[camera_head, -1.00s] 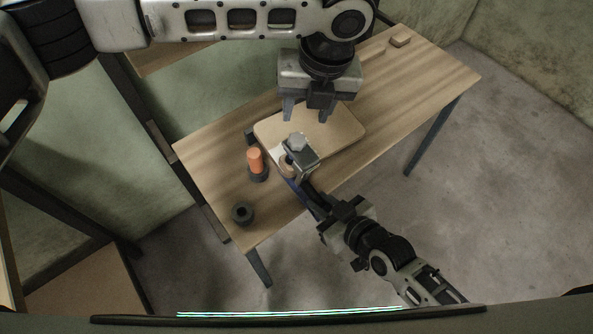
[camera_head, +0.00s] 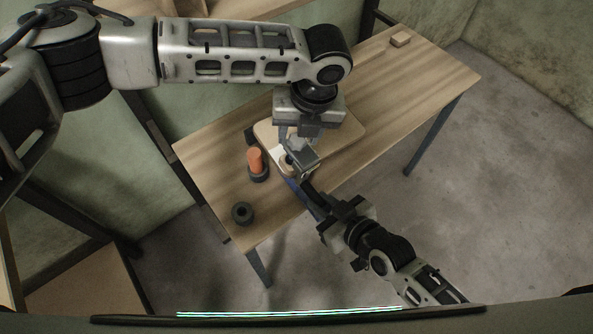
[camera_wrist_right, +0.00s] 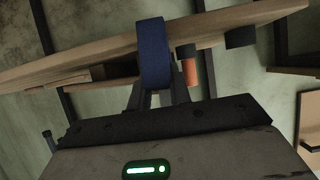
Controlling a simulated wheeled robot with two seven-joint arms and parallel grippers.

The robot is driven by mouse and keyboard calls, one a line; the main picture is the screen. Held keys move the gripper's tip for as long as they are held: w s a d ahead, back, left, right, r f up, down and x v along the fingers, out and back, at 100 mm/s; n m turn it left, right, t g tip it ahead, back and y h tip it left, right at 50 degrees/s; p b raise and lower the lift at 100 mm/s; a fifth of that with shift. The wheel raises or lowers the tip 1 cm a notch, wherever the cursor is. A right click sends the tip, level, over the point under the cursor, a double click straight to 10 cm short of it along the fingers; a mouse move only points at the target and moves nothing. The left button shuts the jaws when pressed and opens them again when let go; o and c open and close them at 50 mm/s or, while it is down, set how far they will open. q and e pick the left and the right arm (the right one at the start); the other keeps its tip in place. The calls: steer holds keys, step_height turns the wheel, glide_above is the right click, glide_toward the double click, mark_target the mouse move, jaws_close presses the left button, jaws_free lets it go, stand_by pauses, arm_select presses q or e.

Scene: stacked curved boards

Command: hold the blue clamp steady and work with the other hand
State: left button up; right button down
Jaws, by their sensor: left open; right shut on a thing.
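The blue clamp (camera_head: 292,184) sits at the near edge of the table over the pale curved boards (camera_head: 346,126); its grey metal top is partly hidden by my left gripper. My right gripper (camera_head: 311,193) is shut on the clamp's blue body from the near side. In the right wrist view the clamp (camera_wrist_right: 154,52) is an upright blue band at the table edge, between the fingers (camera_wrist_right: 161,94). My left gripper (camera_head: 297,138) is open and points down right over the clamp's top; whether it touches it I cannot tell.
An orange cylinder (camera_head: 255,159) stands in a dark base left of the boards. A dark ring (camera_head: 242,213) lies at the table's near left. A small wooden block (camera_head: 401,39) is at the far right corner. The right part of the table (camera_head: 420,80) is clear.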

arm_select(q)
steer(key=c, duration=0.7)
steer(key=shift+m, duration=0.9)
steer(key=shift+m, duration=0.9)
steer(key=shift+m, duration=0.9)
